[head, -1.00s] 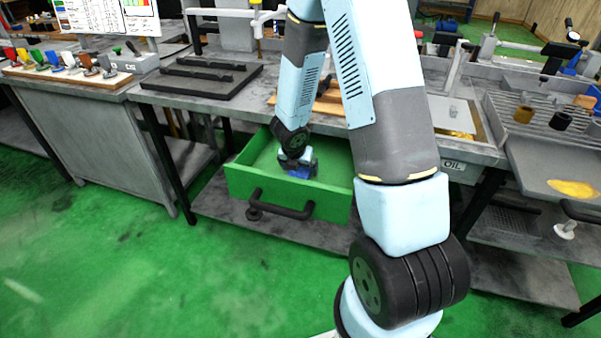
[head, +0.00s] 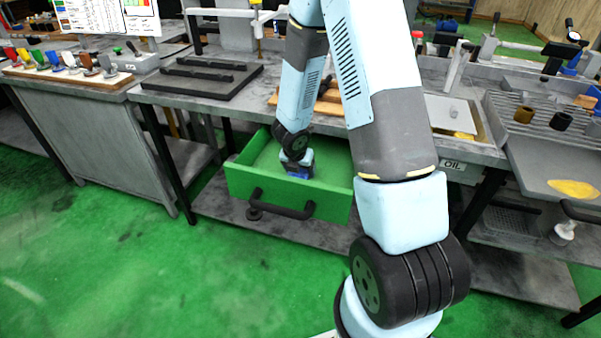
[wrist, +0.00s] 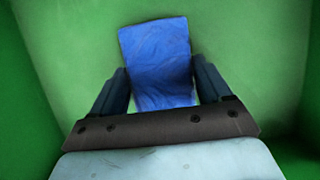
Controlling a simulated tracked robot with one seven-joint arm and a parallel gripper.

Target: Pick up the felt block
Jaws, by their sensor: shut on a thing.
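The felt block (wrist: 156,58) is blue and lies in the open green drawer (head: 240,185). In the wrist view it sits between the two dark fingers of my gripper (wrist: 160,88), its far end reaching past the fingertips. My gripper is shut on it. In the head view my gripper (head: 300,174) is down inside the drawer, with a bit of blue at its tip; most of the block is hidden there. I cannot tell whether the block touches the drawer floor.
The drawer walls stand close around my gripper, with a dark handle (head: 282,205) on the front. Above is the grey bench with a black plate (head: 205,80) and wooden pieces (head: 328,104). An oil tray (head: 455,118) stands to the right. The green floor in front is clear.

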